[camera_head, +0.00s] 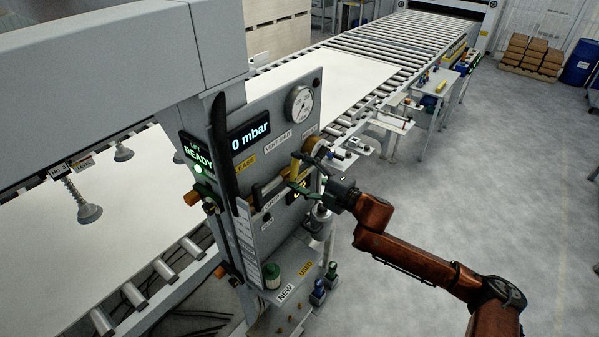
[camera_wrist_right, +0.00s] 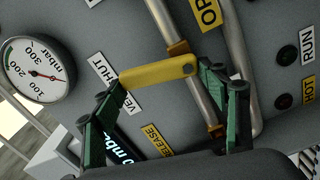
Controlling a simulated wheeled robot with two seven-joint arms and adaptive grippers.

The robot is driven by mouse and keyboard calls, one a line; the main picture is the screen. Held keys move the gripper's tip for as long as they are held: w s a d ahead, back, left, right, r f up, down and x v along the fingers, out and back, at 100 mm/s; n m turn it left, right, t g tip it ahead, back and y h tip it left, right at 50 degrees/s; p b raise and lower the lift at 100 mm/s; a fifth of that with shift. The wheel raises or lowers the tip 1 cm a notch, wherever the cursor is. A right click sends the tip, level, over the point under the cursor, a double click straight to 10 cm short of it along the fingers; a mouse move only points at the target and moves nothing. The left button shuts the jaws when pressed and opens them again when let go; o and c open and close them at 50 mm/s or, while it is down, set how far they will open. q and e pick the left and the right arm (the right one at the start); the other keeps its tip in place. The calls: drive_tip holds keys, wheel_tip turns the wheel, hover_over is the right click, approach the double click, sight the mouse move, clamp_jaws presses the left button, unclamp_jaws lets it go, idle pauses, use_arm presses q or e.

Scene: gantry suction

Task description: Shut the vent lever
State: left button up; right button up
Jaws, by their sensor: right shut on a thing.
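My left gripper is not in view.
The grey control panel (camera_head: 255,215) carries a pressure gauge (camera_head: 299,104) and a display reading 0 mbar (camera_head: 250,136). A yellow "OPEN" label (camera_wrist_right: 207,13) sits near the pipe. A roller conveyor (camera_head: 400,45) runs behind. The floor to the right (camera_head: 500,170) is clear.

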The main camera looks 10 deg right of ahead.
drive_tip(key=shift+s+a+f+n, duration=0.1)
drive_tip(key=shift+s+a+n, duration=0.05)
drive_tip(key=shift+n, duration=0.5)
drive_tip(key=shift+s+a+n, duration=0.1)
drive_tip(key=shift+a+n, duration=0.05)
drive_tip(key=shift+n, duration=0.5)
drive_tip(key=o, duration=1.7)
drive_tip(key=v, duration=1.2)
